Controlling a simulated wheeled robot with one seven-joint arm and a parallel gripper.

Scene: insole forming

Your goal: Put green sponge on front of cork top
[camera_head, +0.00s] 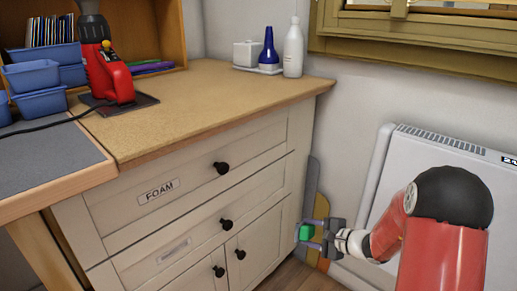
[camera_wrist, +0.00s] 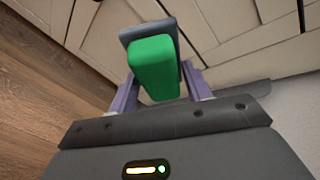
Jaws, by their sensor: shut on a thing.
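My gripper (camera_head: 312,234) is shut on a green sponge (camera_head: 306,232), low beside the right end of the cabinet and well below the cork top (camera_head: 215,98). In the wrist view the green sponge (camera_wrist: 154,68) sits between the two fingers of my gripper (camera_wrist: 160,90), with a dark grey layer or plate at its far end. The cabinet front is behind it. The cork top lies on the cabinet, and its front part is bare. The cork top is not in the wrist view.
A red tool (camera_head: 112,80) stands at the cork top's left, near blue bins (camera_head: 35,75). A white bottle (camera_head: 293,48) and blue bottle (camera_head: 268,50) stand at the back right. Drawer knobs (camera_head: 222,168) jut from the cabinet. A white heater (camera_head: 430,150) is on the right wall.

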